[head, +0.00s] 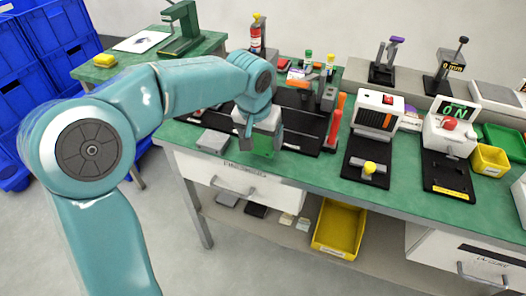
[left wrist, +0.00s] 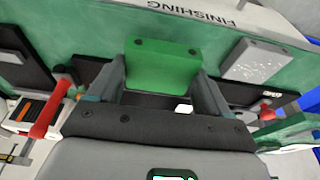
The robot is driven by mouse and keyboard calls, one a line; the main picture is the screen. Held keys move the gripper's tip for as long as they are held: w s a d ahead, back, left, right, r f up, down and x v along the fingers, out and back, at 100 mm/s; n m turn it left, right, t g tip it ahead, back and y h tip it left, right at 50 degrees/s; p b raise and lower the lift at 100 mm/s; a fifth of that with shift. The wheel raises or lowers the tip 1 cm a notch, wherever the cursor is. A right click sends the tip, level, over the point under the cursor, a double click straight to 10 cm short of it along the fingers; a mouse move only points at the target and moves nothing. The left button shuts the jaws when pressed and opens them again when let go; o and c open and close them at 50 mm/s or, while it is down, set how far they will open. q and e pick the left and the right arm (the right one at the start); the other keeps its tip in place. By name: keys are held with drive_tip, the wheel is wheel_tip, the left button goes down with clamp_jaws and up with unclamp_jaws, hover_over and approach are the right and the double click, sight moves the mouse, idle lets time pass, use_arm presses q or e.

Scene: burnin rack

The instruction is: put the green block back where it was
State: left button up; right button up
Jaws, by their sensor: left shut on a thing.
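The green block (left wrist: 163,62) is between the two fingers of my left gripper (left wrist: 160,80) in the left wrist view, with screw-like dots on its face. The gripper is shut on it. In the head view my left gripper (head: 262,138) hangs over the front part of the green-topped bench, in front of black fixture bases. Only a small part of the green block (head: 264,151) shows there, below the fingers. I cannot tell whether it touches the bench. My right gripper is in neither view.
A grey flat box (head: 213,141) lies left of the gripper. A red-handled lever (head: 334,124) stands close on the right. Machines on black bases, one with an ON display (head: 452,109), stand farther right. A yellow bin (head: 340,228) sits on the lower shelf.

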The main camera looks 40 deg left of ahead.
sight(260, 143)
use_arm(q)
drive_tip(key=shift+s+f, duration=0.15)
drive_tip(key=shift+f, duration=0.25)
wheel_tip(260, 143, down, 3)
drive_tip(key=shift+f+b, duration=0.15)
drive_tip(key=shift+b, duration=0.35)
drive_tip(key=shift+f, duration=0.15)
drive_tip(key=o, duration=1.1)
drive_tip(key=shift+r, duration=0.7)
drive_tip(key=p+v, duration=0.2)
drive_tip(key=v, duration=0.9)
drive_tip(key=shift+r+p, duration=0.1)
drive_tip(key=shift+p, duration=0.25)
